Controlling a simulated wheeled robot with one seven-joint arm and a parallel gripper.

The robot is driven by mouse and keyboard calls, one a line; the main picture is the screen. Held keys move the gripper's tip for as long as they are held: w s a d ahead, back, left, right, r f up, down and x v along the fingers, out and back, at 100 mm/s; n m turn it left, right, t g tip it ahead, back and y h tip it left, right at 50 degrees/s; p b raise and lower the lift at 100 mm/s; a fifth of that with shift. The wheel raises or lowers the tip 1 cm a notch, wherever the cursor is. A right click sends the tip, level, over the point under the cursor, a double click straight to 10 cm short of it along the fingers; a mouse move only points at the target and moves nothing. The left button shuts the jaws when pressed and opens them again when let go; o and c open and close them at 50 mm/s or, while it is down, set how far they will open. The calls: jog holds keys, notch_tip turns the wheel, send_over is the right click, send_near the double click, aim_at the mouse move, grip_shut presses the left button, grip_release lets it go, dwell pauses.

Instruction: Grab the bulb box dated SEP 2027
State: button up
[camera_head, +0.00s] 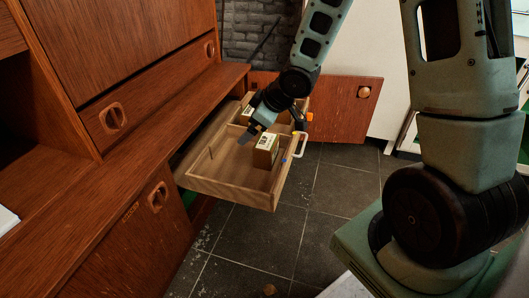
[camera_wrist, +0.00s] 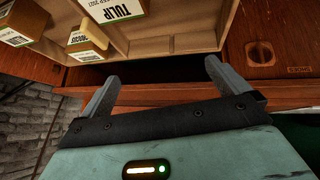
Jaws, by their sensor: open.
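In the wrist view a box with a white label reading TULIP and what looks like SEP 2027 (camera_wrist: 112,10) lies in the drawer at the top left, cut off by the picture edge. A smaller labelled box (camera_wrist: 86,42) is below it, and a third labelled box (camera_wrist: 20,22) is at the far left; their dates are too small to read. My gripper (camera_wrist: 163,82) is open and empty, its fingers apart from the boxes. Another box (camera_head: 246,115) is partly hidden behind my arm.

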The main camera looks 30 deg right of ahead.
jog(key=t+y, duration=0.2)
send_over(269, 141)
jog(key=s+d, duration=0.2)
jog(key=s, duration=0.1)
notch_tip(269, 141, down, 4)
jog(key=shift+y, duration=0.7)
jog(key=s+d, duration=0.1)
jog(key=s+d+f, duration=0.1)
jog(key=d, duration=0.1)
jog(key=shift+s+f, duration=0.1)
jog(key=shift+f, duration=0.1)
jog(key=s+d+f+t+y, duration=0.1)
jog(key=s+d+t+y, duration=0.1)
jog(key=s+d, duration=0.3)
jog(key=shift+t+y, duration=0.3)
jog(key=shift+y, duration=0.2)
jog(key=b+x, duration=0.3)
jog(key=x, duration=0.2)
jog(key=s+f+b+x, duration=0.1)
jog(key=b+x, duration=0.1)
jog(key=x, duration=0.3)
jog(key=a+b+x, duration=0.1)
jog(key=b+x, duration=0.2)
jog(key=x, duration=0.2)
jog(key=shift+a+f+b, duration=0.25)
jog(key=shift+f+b, duration=0.1)
jog(key=shift+f, duration=0.1)
jog(key=shift+w+a, duration=0.15)
jog(key=shift+w, duration=0.05)
jog(key=shift+r, duration=0.1)
